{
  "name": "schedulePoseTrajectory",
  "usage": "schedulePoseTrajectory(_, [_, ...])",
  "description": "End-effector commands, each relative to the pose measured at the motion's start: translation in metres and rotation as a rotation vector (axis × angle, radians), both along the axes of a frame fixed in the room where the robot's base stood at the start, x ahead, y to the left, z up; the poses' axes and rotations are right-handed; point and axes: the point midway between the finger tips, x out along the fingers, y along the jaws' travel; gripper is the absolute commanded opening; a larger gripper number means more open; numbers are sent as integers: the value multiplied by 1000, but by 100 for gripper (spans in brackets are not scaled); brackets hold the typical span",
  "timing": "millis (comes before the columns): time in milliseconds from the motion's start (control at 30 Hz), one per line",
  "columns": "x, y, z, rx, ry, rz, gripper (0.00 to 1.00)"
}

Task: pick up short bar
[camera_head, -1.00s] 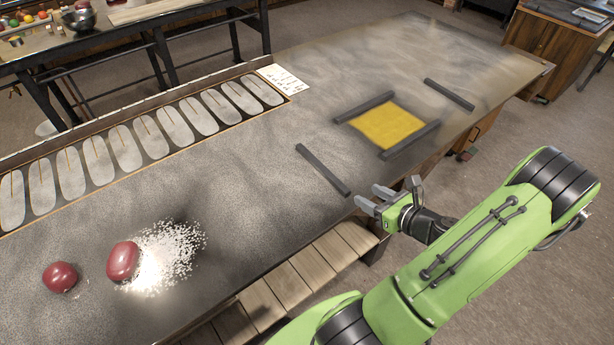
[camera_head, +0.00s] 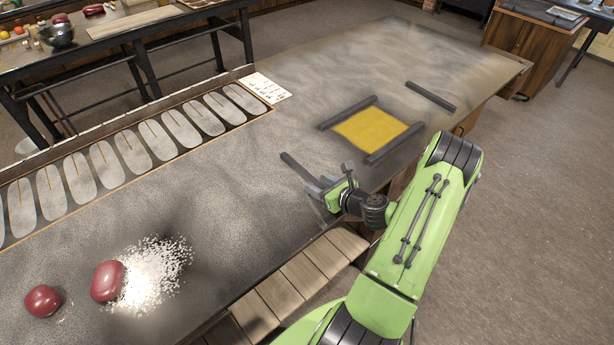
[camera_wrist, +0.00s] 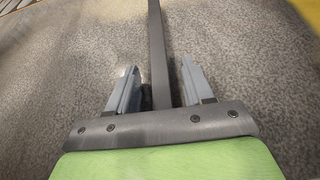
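A dark grey bar (camera_head: 297,165) lies on the speckled table top, left of the yellow square. My gripper (camera_head: 322,186) is low over its near end, which the gripper partly hides in the head view. In the wrist view the bar (camera_wrist: 157,35) runs between the two spread fingers of my gripper (camera_wrist: 158,72), with a gap on each side. Another single bar (camera_head: 430,96) lies to the right of the yellow square. Two more bars (camera_head: 347,112) (camera_head: 395,143) flank the square. I cannot tell by length which one is the short bar.
The yellow square (camera_head: 370,129) lies flat on the table (camera_head: 215,200). Red rounded lumps (camera_head: 107,281) and a patch of white grains (camera_head: 155,275) are at the near left. A framed row of oval pieces (camera_head: 105,165) lines the left edge. A white card (camera_head: 265,88) lies near it.

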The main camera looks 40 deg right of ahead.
Motion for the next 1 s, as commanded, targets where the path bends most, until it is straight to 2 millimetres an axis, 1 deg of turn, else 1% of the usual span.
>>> schedulePoseTrajectory(33, [0,0,0,0,0,0,45])
schedulePoseTrajectory(300, [0,0,0,0,0,1,4])
schedulePoseTrajectory(333, [0,0,0,0,0,1,0])
schedulePoseTrajectory(833, [1,0,4,-1,-6,1,0])
schedulePoseTrajectory(933, [1,0,11,-1,-6,1,0])
schedulePoseTrajectory(1000, [1,0,23,-3,-7,2,0])
